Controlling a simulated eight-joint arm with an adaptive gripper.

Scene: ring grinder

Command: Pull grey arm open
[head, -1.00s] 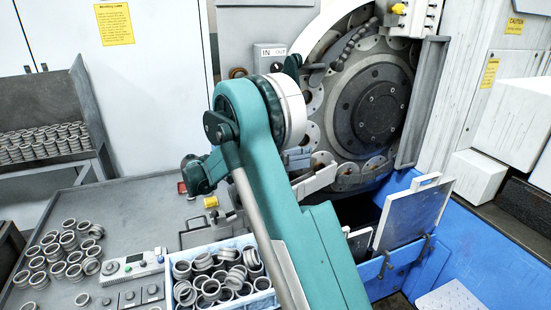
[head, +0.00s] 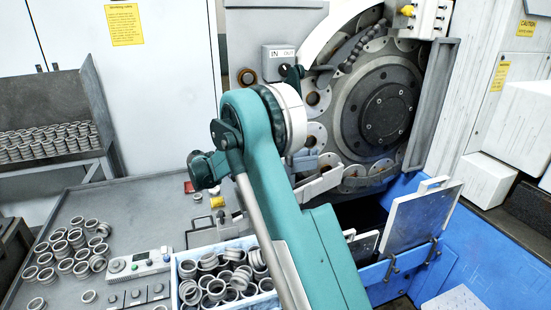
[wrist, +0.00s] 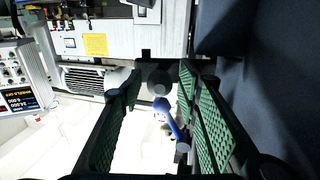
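Beside the grinder's round wheel (head: 385,112), a pale grey flat arm (head: 320,184) sticks out; I cannot tell for sure that it is the task's grey arm. My teal arm hides part of it. In the wrist view my gripper (wrist: 158,84) is open, its green ribbed pads well apart. A dark grey rounded part (wrist: 160,78) and a blue rod (wrist: 170,118) show between the fingers, and I cannot tell how far off they are. In the head view the gripper is largely hidden behind my arm, and no contact with the grey arm shows.
A blue-white crate of rings (head: 185,268) stands at the front, with loose rings (head: 70,250) and a control panel (head: 140,265) to its left. A grey plate (head: 408,222) stands by the blue machine base (head: 480,255). A vertical grey panel (head: 432,105) edges the wheel.

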